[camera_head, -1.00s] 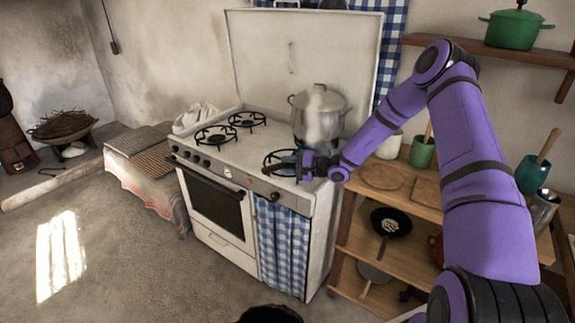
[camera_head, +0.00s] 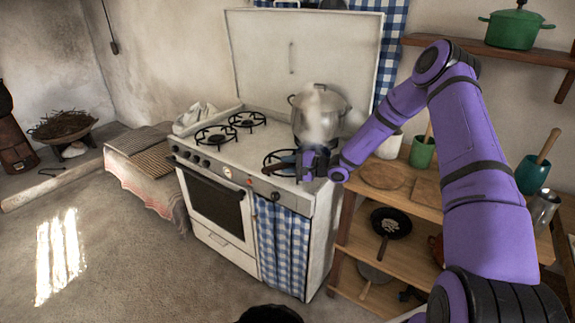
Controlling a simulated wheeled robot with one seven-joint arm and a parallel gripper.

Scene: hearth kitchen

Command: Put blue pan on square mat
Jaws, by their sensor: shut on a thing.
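My gripper (camera_head: 304,163) is over the right front of the white stove. It is shut on the blue pan (camera_head: 284,161), a small dark bluish shape at the front right burner. The pan's outline is hard to make out, and my wrist hides part of the grip. I cannot tell whether the pan touches the burner. Two flat woven mats lie on the low bench at left, a dark one (camera_head: 138,139) and a lighter striped one (camera_head: 157,160). I cannot tell for sure which is the square mat.
A large lidded steel pot (camera_head: 320,112) stands on the stove (camera_head: 262,125) just behind my gripper. Two left burners are empty. The wooden shelf at right holds flat brown pieces (camera_head: 383,175), a green cup (camera_head: 422,152) and a black pan (camera_head: 390,222).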

